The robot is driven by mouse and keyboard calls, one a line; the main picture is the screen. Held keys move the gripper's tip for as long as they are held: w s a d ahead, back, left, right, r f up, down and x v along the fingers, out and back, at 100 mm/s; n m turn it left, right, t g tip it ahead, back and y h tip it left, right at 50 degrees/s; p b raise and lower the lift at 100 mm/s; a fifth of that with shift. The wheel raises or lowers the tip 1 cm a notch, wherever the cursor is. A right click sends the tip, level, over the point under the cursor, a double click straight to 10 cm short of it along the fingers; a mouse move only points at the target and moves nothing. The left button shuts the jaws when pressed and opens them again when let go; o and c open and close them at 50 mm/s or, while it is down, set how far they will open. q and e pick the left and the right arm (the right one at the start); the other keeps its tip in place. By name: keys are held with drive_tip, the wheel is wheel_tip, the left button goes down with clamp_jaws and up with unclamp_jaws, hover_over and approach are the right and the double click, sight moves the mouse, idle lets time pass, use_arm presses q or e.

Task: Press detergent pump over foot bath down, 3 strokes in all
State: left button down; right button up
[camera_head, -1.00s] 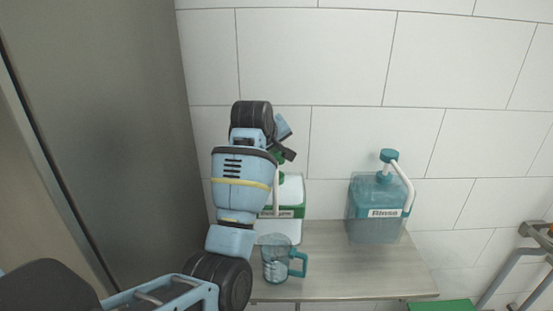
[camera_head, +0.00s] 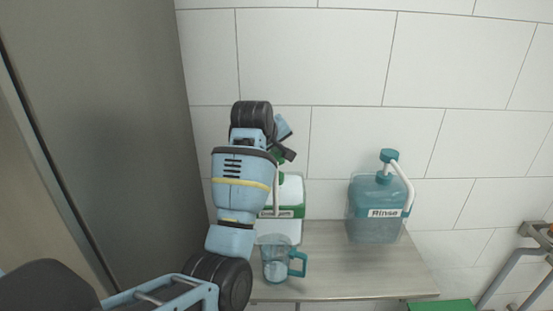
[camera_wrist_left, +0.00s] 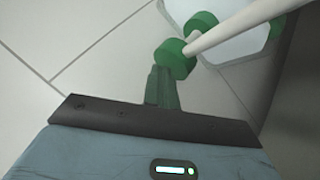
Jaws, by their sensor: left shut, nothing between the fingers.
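The white container with a green band (camera_head: 292,190) stands on the shelf, partly hidden behind my left arm in the head view. In the left wrist view its green pump head (camera_wrist_left: 176,60) and long white spout (camera_wrist_left: 240,25) show close up. My left gripper (camera_head: 286,153) is shut and empty, at the pump head. In the left wrist view the gripper's fingertips (camera_wrist_left: 160,72) overlap the edge of the green pump head; I cannot tell whether they press on it. A clear jug with a teal handle (camera_head: 276,263) stands in front of the container. My right gripper is out of view.
A teal container labelled Rinse (camera_head: 377,228), with its own pump, stands at the right of the shelf (camera_head: 350,275). A grey panel (camera_head: 120,130) rises at the left. A green object (camera_head: 442,305) and metal rails (camera_head: 520,265) are at the lower right.

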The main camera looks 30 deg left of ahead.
use_arm(q)
drive_tip(key=shift+f, duration=0.95)
idle(0.7)
drive_tip(key=shift+r, duration=3.9)
